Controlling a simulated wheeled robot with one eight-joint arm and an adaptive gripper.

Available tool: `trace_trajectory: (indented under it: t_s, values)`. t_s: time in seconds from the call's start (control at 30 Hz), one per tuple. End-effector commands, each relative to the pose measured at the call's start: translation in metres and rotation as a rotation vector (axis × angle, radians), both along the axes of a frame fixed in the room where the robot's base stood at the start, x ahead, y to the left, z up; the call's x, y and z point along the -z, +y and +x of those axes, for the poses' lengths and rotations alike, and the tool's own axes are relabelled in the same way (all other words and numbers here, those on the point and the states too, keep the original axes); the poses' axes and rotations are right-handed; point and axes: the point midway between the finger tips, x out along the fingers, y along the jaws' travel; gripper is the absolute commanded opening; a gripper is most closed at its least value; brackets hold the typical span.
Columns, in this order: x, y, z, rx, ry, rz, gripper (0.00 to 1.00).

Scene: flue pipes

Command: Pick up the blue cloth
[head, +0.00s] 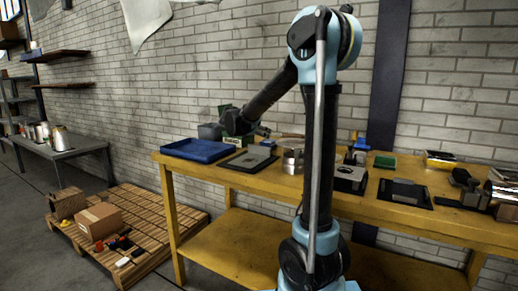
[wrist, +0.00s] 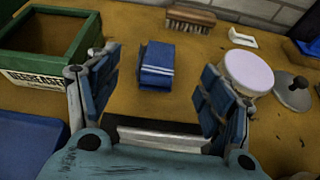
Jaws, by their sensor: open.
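The blue cloth (wrist: 157,66) lies folded on the yellow-brown worktop in the wrist view, with pale stripes along its lower part. My gripper (wrist: 158,78) is open, with one blue-padded finger to the left and one to the right of the cloth's line. Nothing is held between the fingers, and the cloth lies beyond them, apart from both. In the head view, my gripper (head: 243,122) is over the left part of the yellow workbench (head: 180,168); I cannot make out the cloth there.
A green wooden box (wrist: 78,70) stands left of the cloth, a brush (wrist: 190,19) behind it. A jar with a pale lid (wrist: 248,72) and a knobbed lid (wrist: 293,92) are at right. A blue tray (head: 201,151) lies on the bench's left end.

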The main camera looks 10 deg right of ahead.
Motion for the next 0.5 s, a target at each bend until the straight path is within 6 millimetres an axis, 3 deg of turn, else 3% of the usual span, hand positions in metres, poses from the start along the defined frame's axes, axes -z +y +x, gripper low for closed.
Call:
trace_trajectory:
  t_s: [0.17,0.5]
  values:
    - [0.005,-0.005,0.004,-0.004,0.028,-0.069,0.73]
    - [0.027,-0.039,0.047,-0.001,0.028,-0.067,0.73]
